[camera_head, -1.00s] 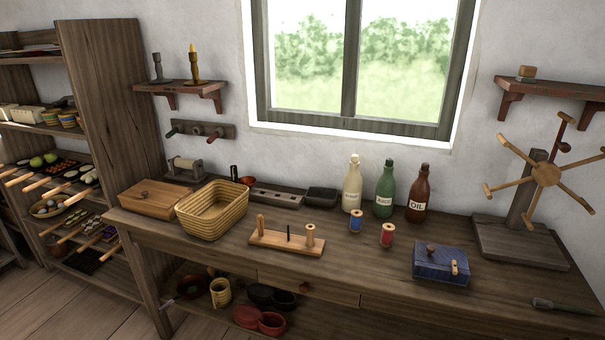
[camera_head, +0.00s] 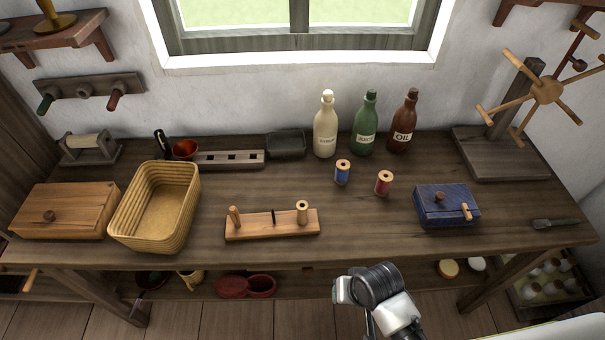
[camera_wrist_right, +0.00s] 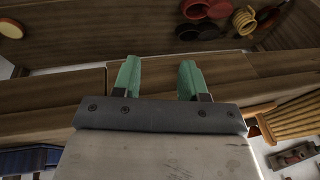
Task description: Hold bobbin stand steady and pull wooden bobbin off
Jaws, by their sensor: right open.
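The bobbin stand (camera_head: 275,228), a pale wooden bar with upright posts, lies on the workbench left of the middle in the head view. A wooden bobbin (camera_head: 302,212) sits at its right end. A rounded wooden piece (camera_head: 235,217) stands at its left end, and a thin dark peg (camera_head: 273,217) shows between them. My right gripper (camera_wrist_right: 158,75) is open and empty, its green fingers apart in the right wrist view. In the head view my right arm is in front of the bench, apart from the stand. My left gripper is in neither current view.
A wicker basket (camera_head: 157,207) is left of the stand, a lidded wooden box (camera_head: 65,211) beyond it. Blue (camera_head: 343,173) and red (camera_head: 384,184) thread spools, bottles and a blue box (camera_head: 447,206) are to the right. The bench is bare in front of the stand.

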